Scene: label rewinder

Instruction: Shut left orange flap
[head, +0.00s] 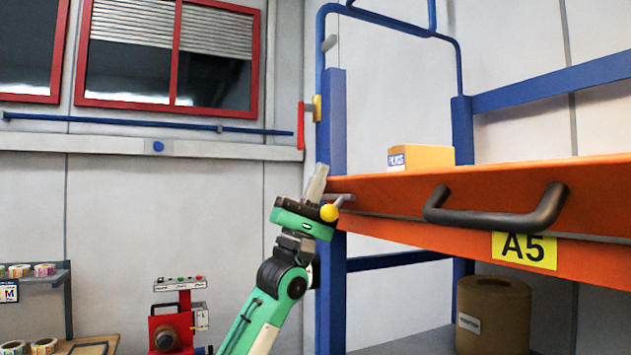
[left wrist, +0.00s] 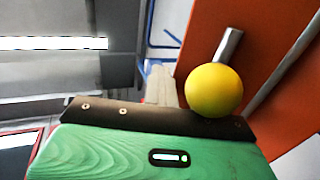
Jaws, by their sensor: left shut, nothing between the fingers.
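The orange flap (head: 400,190) with a dark bar handle (head: 500,212) is on the blue rack at the right of the head view. It slants outward above an orange beam (head: 420,236) with a yellow A5 label (head: 524,250), with a dark gap between them. My left gripper (head: 318,182) is shut and empty, beside the flap's left end. A yellow ball (head: 329,213) is close to the gripper; it also shows in the left wrist view (left wrist: 214,91), in line with a short grey rod (left wrist: 228,46) by the orange panel. I cannot tell whether the gripper touches them. My right gripper is out of view.
A cardboard box (head: 420,157) stands above the flap. A blue rack post (head: 332,270) is just right of my left arm. A brown roll (head: 493,312) sits on the lower shelf. A red machine (head: 178,320) and label rolls stand lower left.

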